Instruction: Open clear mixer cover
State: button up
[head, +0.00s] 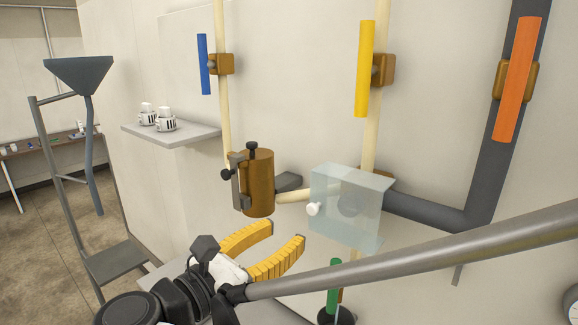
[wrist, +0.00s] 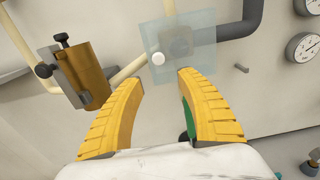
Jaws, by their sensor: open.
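The clear mixer cover (head: 350,205) is a see-through pale box in front of the pipe junction on the wall. A white round knob (head: 313,209) sits on its left side. In the wrist view the cover (wrist: 198,38) is at the top centre, with its knob (wrist: 158,59) at the lower left. My gripper (head: 287,233) has yellow ribbed fingers, open and empty, below and left of the cover in the head view. In the wrist view the gripper (wrist: 158,78) points up toward the cover, with the knob just above the gap between the fingertips. They appear apart.
A brown cylinder (head: 258,185) with black knobs stands left of the cover. Blue (head: 203,65), yellow (head: 365,68) and orange (head: 517,80) handles are on pipes above. A green handle (head: 333,275) is below the cover. Gauges (wrist: 303,47) are at right. A shelf (head: 172,137) holds two cups.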

aim_at(311, 210)
jog(key=x, duration=0.3)
jog(key=r+p+x, duration=0.1)
jog(key=x, duration=0.6)
jog(key=shift+r, duration=0.25)
jog(key=shift+a, duration=0.1)
grip_shut()
